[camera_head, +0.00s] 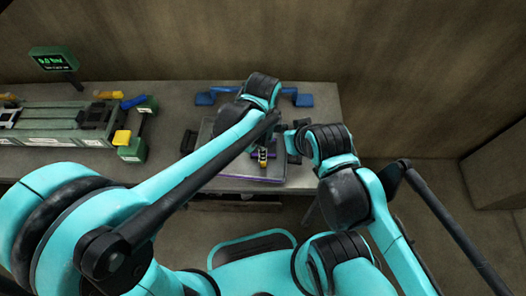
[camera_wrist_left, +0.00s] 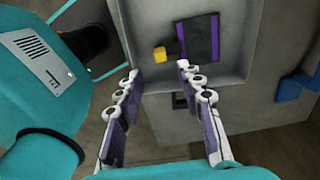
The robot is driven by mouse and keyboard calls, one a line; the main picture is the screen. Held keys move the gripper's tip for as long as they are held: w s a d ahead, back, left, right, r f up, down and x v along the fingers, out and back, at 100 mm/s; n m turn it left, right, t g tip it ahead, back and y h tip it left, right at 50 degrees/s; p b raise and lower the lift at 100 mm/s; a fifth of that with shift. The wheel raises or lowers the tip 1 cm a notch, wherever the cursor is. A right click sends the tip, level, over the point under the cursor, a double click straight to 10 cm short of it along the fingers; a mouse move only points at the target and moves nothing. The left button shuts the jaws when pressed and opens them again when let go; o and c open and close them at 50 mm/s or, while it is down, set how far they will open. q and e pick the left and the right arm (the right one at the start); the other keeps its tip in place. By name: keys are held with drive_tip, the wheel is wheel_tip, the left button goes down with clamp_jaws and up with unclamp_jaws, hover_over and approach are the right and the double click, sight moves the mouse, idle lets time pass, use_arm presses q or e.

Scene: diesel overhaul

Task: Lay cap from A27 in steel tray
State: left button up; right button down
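The steel tray (camera_head: 210,172) is a shallow grey tray at the front of the bench, partly hidden behind my arms; its rim (camera_wrist_left: 222,88) shows in the left wrist view. A small yellow and dark piece (camera_head: 262,157) is over or in the tray; it also shows in the left wrist view (camera_wrist_left: 160,54), beside a dark plate with purple edges (camera_wrist_left: 198,40). I cannot tell whether this piece is the cap. My left gripper (camera_wrist_left: 159,70) has its fingers apart with nothing between them. My right gripper (camera_head: 289,142) is by the tray's right side, its fingers unclear.
A green-lit display (camera_head: 53,60) stands behind. Blue brackets (camera_head: 300,98) lie behind the tray. My two arms are close together over the tray.

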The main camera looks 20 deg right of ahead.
use_arm(q)
wheel_tip(320, 180, up, 4)
drive_tip(key=shift+f+p, duration=0.25)
drive_tip(key=shift+p, duration=0.1)
drive_tip(key=s+a+r+n+t, duration=0.1)
drive_tip(key=a+r+n+t, duration=0.1)
drive_tip(key=a+n, duration=0.8)
drive_tip(key=s+a+r+n+t, duration=0.2)
drive_tip(key=a+n+t, duration=0.3)
drive_tip(key=a+n, duration=0.6)
drive_tip(key=a+r, duration=0.1)
drive_tip(key=a, duration=0.6)
drive_tip(key=shift+a+r, duration=0.2)
drive_tip(key=shift+a, duration=0.15)
